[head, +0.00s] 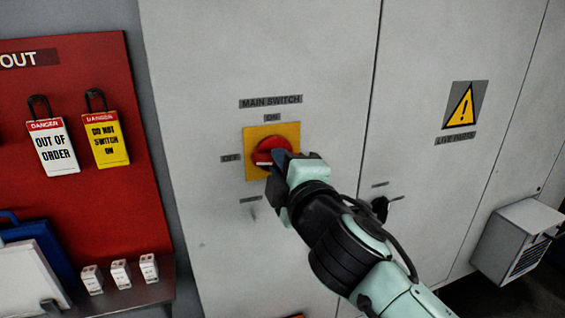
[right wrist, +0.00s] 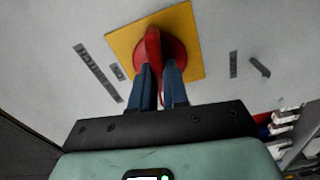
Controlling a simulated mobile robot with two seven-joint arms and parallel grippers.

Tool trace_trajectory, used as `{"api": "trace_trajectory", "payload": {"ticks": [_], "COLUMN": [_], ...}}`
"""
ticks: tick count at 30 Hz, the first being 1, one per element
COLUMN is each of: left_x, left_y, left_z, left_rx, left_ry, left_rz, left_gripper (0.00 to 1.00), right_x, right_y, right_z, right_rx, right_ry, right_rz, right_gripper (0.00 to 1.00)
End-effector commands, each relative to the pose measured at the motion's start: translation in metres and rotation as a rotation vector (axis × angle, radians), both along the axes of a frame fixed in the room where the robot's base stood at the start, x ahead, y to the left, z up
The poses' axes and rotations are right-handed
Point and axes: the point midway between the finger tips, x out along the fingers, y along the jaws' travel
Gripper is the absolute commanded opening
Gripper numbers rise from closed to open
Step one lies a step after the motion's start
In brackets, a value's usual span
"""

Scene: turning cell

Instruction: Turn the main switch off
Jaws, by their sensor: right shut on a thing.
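The main switch (head: 271,152) is a red rotary knob on a yellow square plate (head: 288,130), set in a grey cabinet door. An ON label (head: 272,117) is above it and an OFF label (head: 230,158) to its left. The knob's handle lies about level in the head view, with a pale mark on its left part toward OFF. My right gripper (head: 281,163) is shut on the handle. In the right wrist view its two blue fingers (right wrist: 160,82) stand on either side of the red handle (right wrist: 152,45). My left gripper is out of view.
A red lockout board (head: 90,190) with two danger tags is on the left, above a shelf with small white blocks (head: 121,273). A black door handle (head: 380,208) is close to my right arm. A grey vented box (head: 515,240) juts out at right.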

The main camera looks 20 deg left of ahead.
Motion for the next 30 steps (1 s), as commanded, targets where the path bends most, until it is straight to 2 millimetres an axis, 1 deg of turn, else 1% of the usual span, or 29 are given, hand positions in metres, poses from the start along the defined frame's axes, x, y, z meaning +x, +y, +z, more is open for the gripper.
{"api": "trace_trajectory", "payload": {"ticks": [1, 10, 27, 28, 29, 30], "left_x": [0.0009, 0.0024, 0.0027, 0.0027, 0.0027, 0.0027], "left_y": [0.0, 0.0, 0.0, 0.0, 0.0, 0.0], "left_z": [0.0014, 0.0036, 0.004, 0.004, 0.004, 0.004], "left_rx": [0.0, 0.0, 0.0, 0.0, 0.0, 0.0], "left_ry": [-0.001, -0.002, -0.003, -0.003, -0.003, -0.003], "left_rz": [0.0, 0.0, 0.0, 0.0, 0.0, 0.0], "left_gripper": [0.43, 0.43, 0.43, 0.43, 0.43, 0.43], "right_x": [0.0003, 0.0003, 0.0001, 0.0001, 0.0001, 0.0002], "right_y": [-0.001, -0.0011, -0.0014, -0.0014, -0.0014, -0.0014], "right_z": [0.0026, 0.0027, 0.0032, 0.0032, 0.0032, 0.003], "right_rx": [-0.022, -0.125, -0.152, -0.152, -0.152, -0.153], "right_ry": [-0.021, -0.09, -0.112, -0.112, -0.112, -0.111], "right_rz": [-0.001, -0.001, -0.002, -0.002, -0.002, -0.002], "right_gripper": [0.0, 0.0, 0.0, 0.18, 0.27, 0.4]}}
